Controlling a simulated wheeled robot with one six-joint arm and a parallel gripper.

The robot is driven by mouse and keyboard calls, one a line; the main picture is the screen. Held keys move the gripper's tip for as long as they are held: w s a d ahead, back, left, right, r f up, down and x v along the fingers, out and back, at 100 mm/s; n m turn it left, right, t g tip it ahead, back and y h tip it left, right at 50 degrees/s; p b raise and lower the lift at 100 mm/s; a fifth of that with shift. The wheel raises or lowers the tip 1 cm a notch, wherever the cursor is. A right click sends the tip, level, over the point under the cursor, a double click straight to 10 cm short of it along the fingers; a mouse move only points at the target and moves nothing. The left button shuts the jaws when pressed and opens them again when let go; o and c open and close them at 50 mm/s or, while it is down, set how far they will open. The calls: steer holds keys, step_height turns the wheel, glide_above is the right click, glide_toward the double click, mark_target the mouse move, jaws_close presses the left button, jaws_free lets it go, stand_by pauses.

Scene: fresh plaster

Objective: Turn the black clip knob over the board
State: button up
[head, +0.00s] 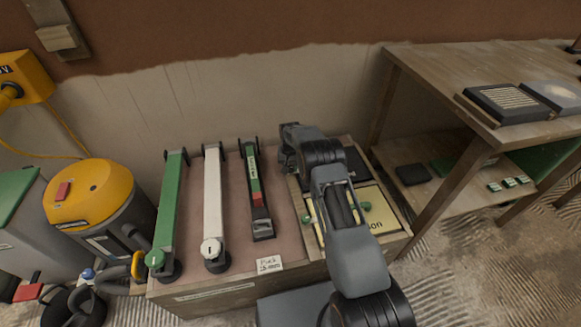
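A board with a pale yellow panel (386,213) and a dark upper strip (356,165) lies at the right end of the low bench (185,207). My arm crosses it and hides its middle. A green knob (365,206) shows right of my arm, and a second green piece (306,217) shows at its left edge. I cannot make out a black clip knob; it may be behind my arm. The end of my arm, with my gripper (289,160), is at the board's upper left. Its fingers cannot be made out, nor whether they touch anything.
Green (171,206), white (213,205) and dark (257,195) bars lie left of the board, with a handwritten card (269,265) in front. A wooden table (455,65) stands right. A yellow-topped vacuum (95,195) stands left. The plaster wall is close behind.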

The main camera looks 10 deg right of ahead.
steer(key=o, duration=0.5)
steer(key=shift+c, duration=0.2)
step_height(320, 180, up, 14)
steer(key=p, duration=0.4)
step_height(320, 180, up, 13)
steer(key=p, duration=0.6)
glide_above(290, 167)
steer(key=s, duration=0.3)
steer(key=s+r+n+t+p, duration=0.1)
steer(key=s+r+p, duration=0.3)
steer(key=r, duration=0.5)
steer(key=s+r+t+p, duration=0.1)
steer(key=s+r+p, duration=0.35)
steer(key=r, duration=0.35)
steer(key=s+r+n+p, duration=0.1)
steer(key=s+r+p, duration=0.5)
steer(key=s, duration=0.6)
steer(key=s+r+t+p, duration=0.1)
steer(key=s+r+p, duration=0.6)
steer(key=s+r, duration=0.3)
steer(key=shift+s+n+t, duration=0.3)
steer(key=shift+s+n, duration=0.1)
steer(key=shift+s, duration=0.7)
